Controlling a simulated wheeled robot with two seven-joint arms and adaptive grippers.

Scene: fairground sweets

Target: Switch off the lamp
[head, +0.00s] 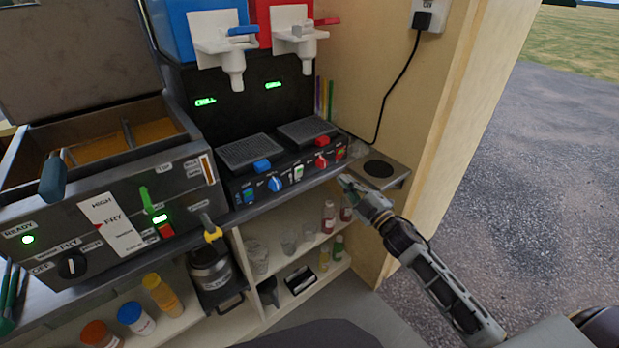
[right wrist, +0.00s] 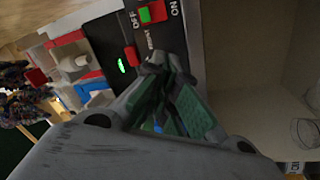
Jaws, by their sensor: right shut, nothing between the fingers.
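No free-standing lamp shows, and I cannot tell which light is the lamp. Small green lights glow on the fryer (head: 85,225) and on the dark drinks machine (head: 225,100). The drinks machine's front panel has blue, white and red controls, with a red-and-green switch (head: 340,153) at its right end. In the right wrist view a red-and-green switch (right wrist: 152,12) is marked OFF and ON, with a lit green light (right wrist: 121,66) near it. My right gripper (head: 345,182) is shut and empty, just below and in front of that panel's right end. My left gripper is out of view.
A grey plate with a dark disc (head: 380,169) sits right of the machine, by the wooden wall. A black cable runs down from a wall socket (head: 429,14). Shelves below hold bottles, glasses and a metal pot (head: 210,268). Open ground lies to the right.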

